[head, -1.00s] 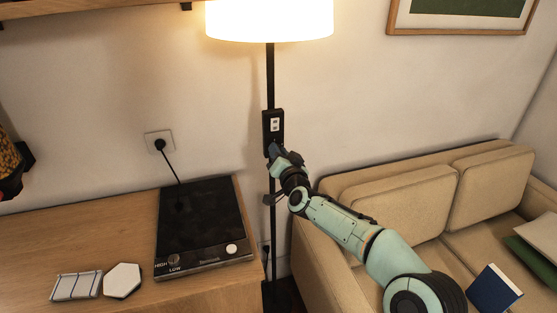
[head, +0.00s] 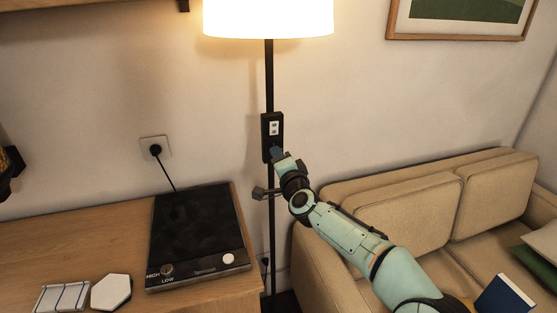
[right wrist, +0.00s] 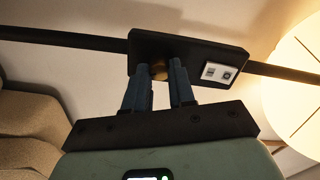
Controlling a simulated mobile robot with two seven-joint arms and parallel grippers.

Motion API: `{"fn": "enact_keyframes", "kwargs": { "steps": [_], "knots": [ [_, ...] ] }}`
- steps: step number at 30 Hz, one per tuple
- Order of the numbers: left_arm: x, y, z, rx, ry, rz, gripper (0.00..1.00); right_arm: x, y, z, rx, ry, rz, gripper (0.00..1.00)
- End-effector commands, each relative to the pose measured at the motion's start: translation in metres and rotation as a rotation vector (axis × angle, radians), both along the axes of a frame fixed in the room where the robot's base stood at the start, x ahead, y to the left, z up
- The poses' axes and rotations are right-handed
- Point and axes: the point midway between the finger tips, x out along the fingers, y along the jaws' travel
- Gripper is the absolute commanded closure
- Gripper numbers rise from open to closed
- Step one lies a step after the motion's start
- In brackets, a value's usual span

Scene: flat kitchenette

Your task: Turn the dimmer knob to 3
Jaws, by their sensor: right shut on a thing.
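The dimmer is a black box (head: 265,125) on the thin black pole of a lit floor lamp. In the right wrist view the box (right wrist: 178,44) shows a white panel with two small dark symbols, too small to read. A brass-coloured knob (right wrist: 158,72) sits on the box beside that panel. My right gripper (head: 276,153) is at the lower part of the box. In the right wrist view its two dark fingers (right wrist: 158,75) are on either side of the knob, shut on it, and hide part of it. The knob's setting cannot be read. My left gripper is not in view.
The glowing lampshade (head: 268,17) is above the box. A beige sofa (head: 400,205) stands at the right. At the left, a wooden counter (head: 70,245) holds a black hotplate (head: 200,225), plugged into a wall socket (head: 146,150).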

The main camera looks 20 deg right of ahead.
Motion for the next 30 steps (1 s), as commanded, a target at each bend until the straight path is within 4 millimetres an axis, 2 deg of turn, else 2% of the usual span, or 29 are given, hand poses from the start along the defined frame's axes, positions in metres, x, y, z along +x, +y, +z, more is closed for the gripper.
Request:
{"fn": "enact_keyframes", "kwargs": {
  "steps": [13,14,15,16,26,30],
  "knots": [
    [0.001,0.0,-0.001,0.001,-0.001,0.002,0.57,0.0,0.001,0.0,0.011,0.002,0.002,1.0],
    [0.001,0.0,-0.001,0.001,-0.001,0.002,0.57,0.0,0.001,0.0,0.01,0.002,0.002,0.66],
    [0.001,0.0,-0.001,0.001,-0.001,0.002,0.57,0.0,0.001,0.0,0.01,0.002,0.001,0.53],
    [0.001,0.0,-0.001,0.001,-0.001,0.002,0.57,0.0,0.0,0.0,0.01,0.002,0.001,0.5],
    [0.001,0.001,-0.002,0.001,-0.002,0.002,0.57,-0.002,0.0,0.0,0.009,0.001,0.001,0.5],
    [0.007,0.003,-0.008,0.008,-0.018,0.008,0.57,-0.013,-0.001,-0.001,0.01,0.0,0.0,0.5]
  ]
}}
